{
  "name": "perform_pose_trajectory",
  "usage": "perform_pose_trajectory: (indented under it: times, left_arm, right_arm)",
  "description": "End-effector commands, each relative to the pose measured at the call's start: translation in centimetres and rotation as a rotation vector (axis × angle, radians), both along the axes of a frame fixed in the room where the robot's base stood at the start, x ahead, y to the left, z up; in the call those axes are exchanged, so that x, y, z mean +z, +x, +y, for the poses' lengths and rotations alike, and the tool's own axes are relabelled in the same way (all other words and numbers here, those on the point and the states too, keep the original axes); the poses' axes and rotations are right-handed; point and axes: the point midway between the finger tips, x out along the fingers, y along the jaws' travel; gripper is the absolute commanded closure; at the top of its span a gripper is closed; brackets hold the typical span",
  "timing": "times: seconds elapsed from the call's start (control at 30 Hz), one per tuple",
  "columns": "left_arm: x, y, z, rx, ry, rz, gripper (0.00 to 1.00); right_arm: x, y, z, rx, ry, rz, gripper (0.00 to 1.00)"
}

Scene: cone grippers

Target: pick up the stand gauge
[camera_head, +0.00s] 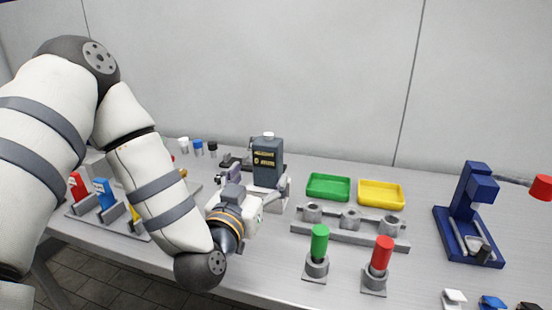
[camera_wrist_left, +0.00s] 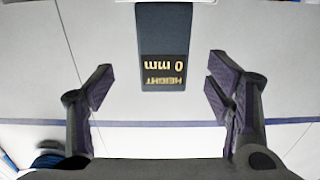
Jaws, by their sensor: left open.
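The stand gauge (camera_head: 268,160) is a dark grey upright block with a yellow-lettered display and a pale cap, on a light base towards the back of the table. My left gripper (camera_head: 259,184) is in front of it, open, with its fingers spread towards its two sides. In the left wrist view the gauge (camera_wrist_left: 163,25) appears upside down, reading "HEIGHT 0 mm". It lies centred between the open fingers (camera_wrist_left: 159,80), with a clear gap on each side. Part of its base is hidden behind my gripper in the head view. My right gripper is not in view.
A green tray (camera_head: 328,188) and a yellow tray (camera_head: 381,194) lie right of the gauge. A grey rack (camera_head: 350,238) and green (camera_head: 319,243) and red (camera_head: 381,254) handled plugs stand in front. A blue press (camera_head: 468,215) stands far right. Small capped items (camera_head: 198,148) stand behind my arm.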

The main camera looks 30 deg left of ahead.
Motion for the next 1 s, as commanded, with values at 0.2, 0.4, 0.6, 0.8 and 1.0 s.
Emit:
perform_pose_trajectory:
  times: [0.2, 0.4, 0.6, 0.8, 1.0]
  left_arm:
    - [-0.3, 3.1, 0.9, 0.002, 0.000, 0.004, 0.27]
    - [-0.3, 6.7, 2.0, 0.001, 0.000, 0.006, 0.27]
    - [0.0, 7.6, 2.1, -0.001, -0.001, 0.004, 0.27]
    - [0.0, 7.5, 2.1, -0.001, -0.001, 0.003, 0.52]
    - [0.0, 7.5, 2.1, -0.001, 0.000, 0.002, 0.91]
  right_arm:
    - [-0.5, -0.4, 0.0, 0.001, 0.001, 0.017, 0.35]
    - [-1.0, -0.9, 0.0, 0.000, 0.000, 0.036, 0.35]
    - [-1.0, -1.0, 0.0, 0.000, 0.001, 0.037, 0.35]
    - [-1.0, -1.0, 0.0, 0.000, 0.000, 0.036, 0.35]
    - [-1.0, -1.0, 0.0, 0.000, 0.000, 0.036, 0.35]
